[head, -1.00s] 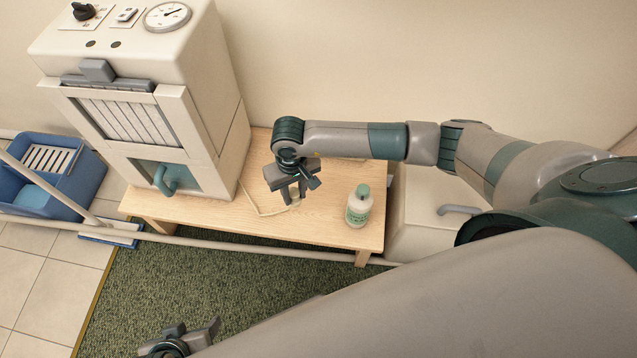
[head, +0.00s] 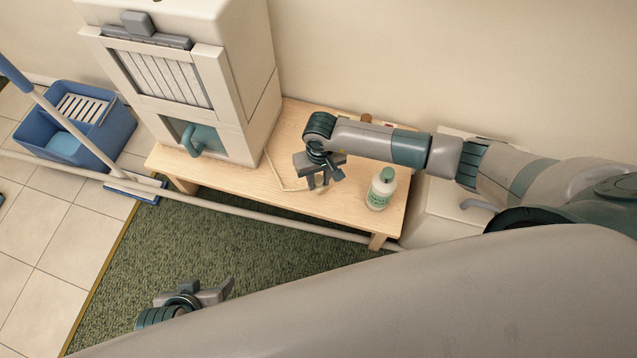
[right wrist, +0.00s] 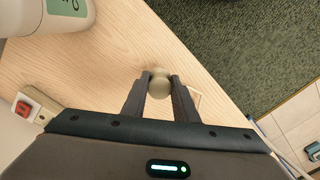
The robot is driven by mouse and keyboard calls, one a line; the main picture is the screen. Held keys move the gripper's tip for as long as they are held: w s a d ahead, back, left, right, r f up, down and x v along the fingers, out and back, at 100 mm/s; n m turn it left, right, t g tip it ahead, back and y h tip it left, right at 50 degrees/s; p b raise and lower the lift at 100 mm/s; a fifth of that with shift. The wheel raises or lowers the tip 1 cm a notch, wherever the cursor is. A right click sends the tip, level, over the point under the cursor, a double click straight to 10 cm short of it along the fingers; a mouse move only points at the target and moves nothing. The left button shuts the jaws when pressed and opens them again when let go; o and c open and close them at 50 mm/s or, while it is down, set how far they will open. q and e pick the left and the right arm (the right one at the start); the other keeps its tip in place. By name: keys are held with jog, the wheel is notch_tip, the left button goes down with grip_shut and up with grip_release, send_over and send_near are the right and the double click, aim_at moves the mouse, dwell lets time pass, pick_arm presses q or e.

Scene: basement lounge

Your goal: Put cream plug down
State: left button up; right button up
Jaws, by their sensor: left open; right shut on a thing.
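The cream plug (right wrist: 159,84) is a small rounded piece between the fingers of my right gripper (right wrist: 158,92) in the right wrist view, over the wooden table. My right gripper also shows in the head view (head: 316,186), shut on the plug just above or at the table top; I cannot tell whether the plug touches the wood. A thin cream cord (head: 278,181) runs on the table from near the machine toward the plug. My left gripper (head: 208,287) is open and empty, low over the green carpet, away from the table.
The cream machine (head: 250,100) stands on the left of the wooden table (head: 240,188). A white bottle with a green cap (head: 380,192) stands right of my right gripper. A red switch on a cream block (right wrist: 27,107) lies at the wrist view's left. A blue bucket (head: 110,130) and mop are on the floor.

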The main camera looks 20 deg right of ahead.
jog(key=shift+f, duration=1.35)
pick_arm(q)
jog(key=shift+w+d+r, duration=0.15)
jog(key=shift+w+d, duration=0.05)
jog(key=shift+d, duration=0.05)
pick_arm(e)
jog(key=shift+f, duration=0.1)
jog(key=o, duration=1.1)
pick_arm(q)
jog(key=shift+w+d, duration=0.1)
